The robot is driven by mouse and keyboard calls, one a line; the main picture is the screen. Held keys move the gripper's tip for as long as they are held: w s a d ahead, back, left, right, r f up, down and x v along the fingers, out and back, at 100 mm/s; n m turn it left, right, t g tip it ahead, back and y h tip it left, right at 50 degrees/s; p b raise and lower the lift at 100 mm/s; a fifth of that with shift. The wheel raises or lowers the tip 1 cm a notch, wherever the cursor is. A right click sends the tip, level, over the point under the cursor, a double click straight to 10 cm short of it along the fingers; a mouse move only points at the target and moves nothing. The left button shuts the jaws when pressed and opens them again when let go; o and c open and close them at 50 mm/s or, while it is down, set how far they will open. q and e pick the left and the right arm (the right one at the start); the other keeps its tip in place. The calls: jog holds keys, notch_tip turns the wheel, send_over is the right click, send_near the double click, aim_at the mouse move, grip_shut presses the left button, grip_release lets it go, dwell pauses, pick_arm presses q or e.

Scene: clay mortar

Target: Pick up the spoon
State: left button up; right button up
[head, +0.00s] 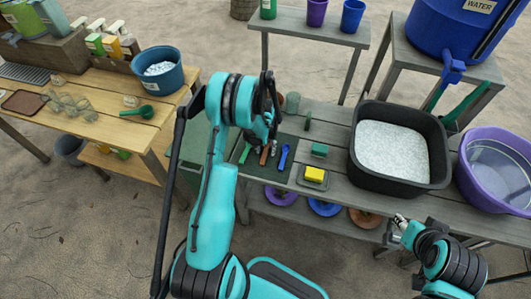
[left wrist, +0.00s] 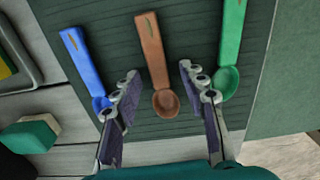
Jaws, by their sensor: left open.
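Three spoons lie side by side on a dark green ribbed mat (left wrist: 190,22). In the left wrist view they are a blue spoon (left wrist: 84,62) at left, a brown spoon (left wrist: 152,55) in the middle and a green spoon (left wrist: 232,40) at right. In the head view I see the blue spoon (head: 284,155) and the brown spoon (head: 264,155). My left gripper (left wrist: 160,78) is open over the mat, its fingers on either side of the brown spoon's lower part, nothing held. My right gripper (head: 400,221) is small in the head view, in front of the grey bench; its jaws are unclear.
Right of the mat are a yellow sponge (head: 314,173) on a small tray, a green block (head: 319,150), a black tub (head: 440,160) of white grains and a purple basin (head: 475,190). A wooden table (head: 110,128) with a teal bowl (head: 172,82) stands at left.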

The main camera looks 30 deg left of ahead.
pick_arm(q)
jog(key=shift+r, duration=0.1)
jog(key=c, duration=1)
jog(key=shift+o, duration=0.2)
